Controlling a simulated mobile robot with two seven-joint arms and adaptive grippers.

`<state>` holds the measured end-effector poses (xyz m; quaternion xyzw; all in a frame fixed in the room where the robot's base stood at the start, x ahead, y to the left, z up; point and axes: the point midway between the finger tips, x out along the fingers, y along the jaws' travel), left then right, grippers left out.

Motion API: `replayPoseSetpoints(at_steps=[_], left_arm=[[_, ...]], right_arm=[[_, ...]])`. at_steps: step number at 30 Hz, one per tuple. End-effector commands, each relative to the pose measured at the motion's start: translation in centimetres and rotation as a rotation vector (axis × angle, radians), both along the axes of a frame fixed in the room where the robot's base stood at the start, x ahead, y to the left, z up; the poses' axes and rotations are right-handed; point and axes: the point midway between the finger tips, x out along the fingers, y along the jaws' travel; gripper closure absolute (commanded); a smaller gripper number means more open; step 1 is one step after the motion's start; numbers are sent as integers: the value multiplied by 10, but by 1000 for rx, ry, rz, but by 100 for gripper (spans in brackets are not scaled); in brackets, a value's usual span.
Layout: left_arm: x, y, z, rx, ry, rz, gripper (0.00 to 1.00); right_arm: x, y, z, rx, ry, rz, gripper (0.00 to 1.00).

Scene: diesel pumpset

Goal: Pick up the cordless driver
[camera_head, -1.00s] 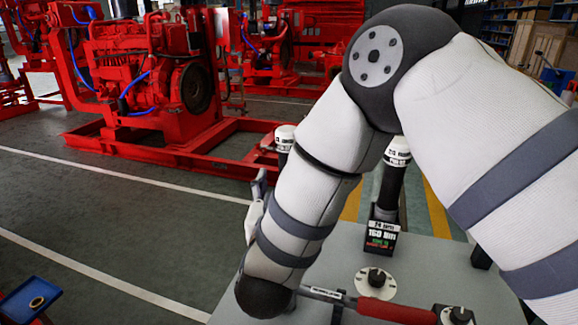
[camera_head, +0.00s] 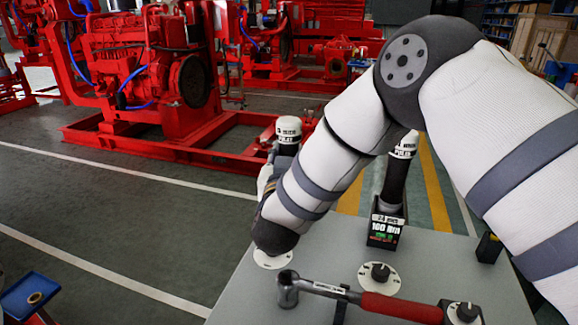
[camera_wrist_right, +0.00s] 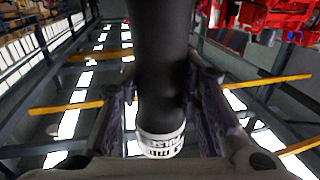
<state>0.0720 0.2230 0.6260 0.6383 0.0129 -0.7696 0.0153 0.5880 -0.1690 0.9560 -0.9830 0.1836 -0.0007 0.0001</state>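An upright cordless driver with a white labelled cap (camera_head: 290,132) stands at the left of the grey bench. Its lower part is hidden behind my right forearm. My right gripper (camera_head: 267,174) is partly hidden by its own wrist, close beside this driver below the cap. In the right wrist view the driver's black body and white end (camera_wrist_right: 161,145) lie between the two fingers, with narrow gaps beside the white end. The fingers look spread, not clamped. A second, similar driver (camera_head: 403,145) stands to the right in a labelled stand (camera_head: 386,230). My left gripper is not in view.
A red-handled wrench (camera_head: 400,307) lies along the bench's (camera_head: 330,262) front. Dials (camera_head: 379,278) sit on the bench top, one just below my right wrist. Red engine pumpsets (camera_head: 165,75) stand behind on the floor. A blue tray (camera_head: 30,298) is at lower left.

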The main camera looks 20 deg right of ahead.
Motion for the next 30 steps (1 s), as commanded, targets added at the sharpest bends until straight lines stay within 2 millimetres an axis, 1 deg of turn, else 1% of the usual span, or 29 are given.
replayPoseSetpoints(at_steps=[10,14,17,23,24,30], left_arm=[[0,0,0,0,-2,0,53],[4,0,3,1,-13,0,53],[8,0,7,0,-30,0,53],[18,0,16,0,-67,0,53],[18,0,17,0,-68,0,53],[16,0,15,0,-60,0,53]], right_arm=[[0,0,3,-1,-4,0,100],[0,0,19,0,-11,-1,100],[-1,0,41,0,-16,-1,100],[-1,0,99,1,-21,-1,100],[-1,0,109,2,-19,-2,100],[-1,0,155,1,-10,-1,100]])
